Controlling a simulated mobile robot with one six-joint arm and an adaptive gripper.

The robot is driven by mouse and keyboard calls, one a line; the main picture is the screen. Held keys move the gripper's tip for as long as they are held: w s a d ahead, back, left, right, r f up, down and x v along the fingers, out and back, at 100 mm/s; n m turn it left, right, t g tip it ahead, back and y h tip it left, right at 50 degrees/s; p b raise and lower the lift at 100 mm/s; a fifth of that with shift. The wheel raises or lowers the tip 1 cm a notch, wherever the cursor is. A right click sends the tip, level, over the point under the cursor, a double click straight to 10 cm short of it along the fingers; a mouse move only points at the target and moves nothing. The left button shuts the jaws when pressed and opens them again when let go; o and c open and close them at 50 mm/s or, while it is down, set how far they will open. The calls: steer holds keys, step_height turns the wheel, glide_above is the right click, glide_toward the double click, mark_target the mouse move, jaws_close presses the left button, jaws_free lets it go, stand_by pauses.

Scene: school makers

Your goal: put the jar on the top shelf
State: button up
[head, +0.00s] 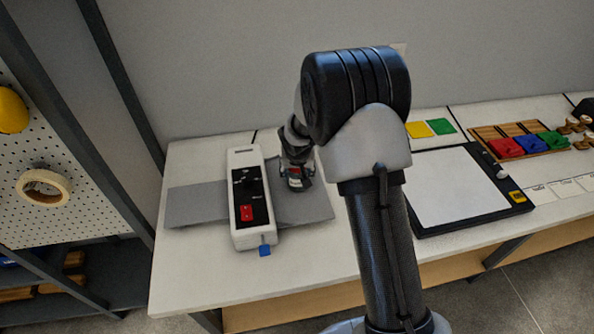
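My gripper (294,176) is over the table, pointing down, just right of a white device. A dark metal rack (123,110) with a pegboard side stands at the left. Its lower shelves show, but its top shelf is out of view.
The white device (238,165) with a red switch and blue tab lies on a grey mat (195,205) on the white table (190,285). A tape roll (44,185) hangs on the pegboard.

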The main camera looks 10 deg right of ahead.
steer(key=shift+f, duration=0.1)
steer(key=o, duration=1.4)
